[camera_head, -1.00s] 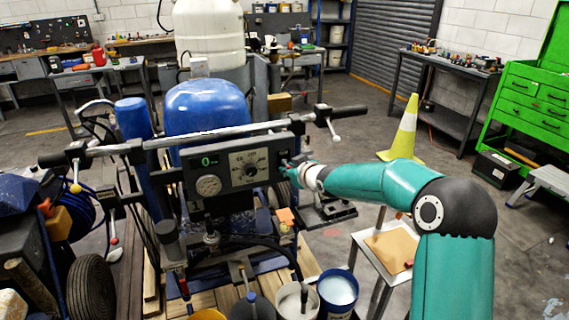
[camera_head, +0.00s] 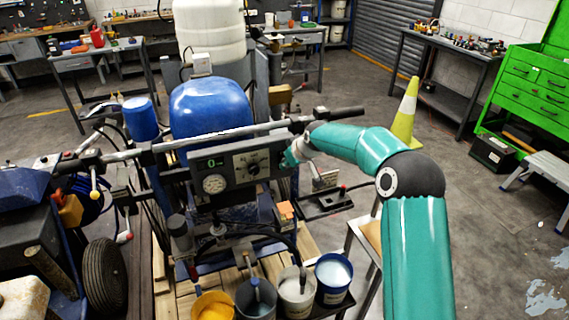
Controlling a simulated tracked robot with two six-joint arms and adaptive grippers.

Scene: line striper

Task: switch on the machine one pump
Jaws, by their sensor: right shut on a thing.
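The line striper (camera_head: 212,108) stands at the middle left, with a blue tank and a long handlebar. Its grey control panel (camera_head: 230,169) faces me and carries a lit green display (camera_head: 211,162), a round white gauge (camera_head: 214,184) and a black rotary dial (camera_head: 253,169). My right gripper (camera_head: 287,158) is at the panel's right end, beside the dial. It is shut on a small part there, which the gripper mostly hides; I cannot tell its position. My left gripper is not in view.
Several paint pails (camera_head: 297,290) stand in front of the machine by a wooden pallet. A yellow cone (camera_head: 405,115), a green tool cabinet (camera_head: 535,90) and a dark workbench (camera_head: 440,85) are at the right.

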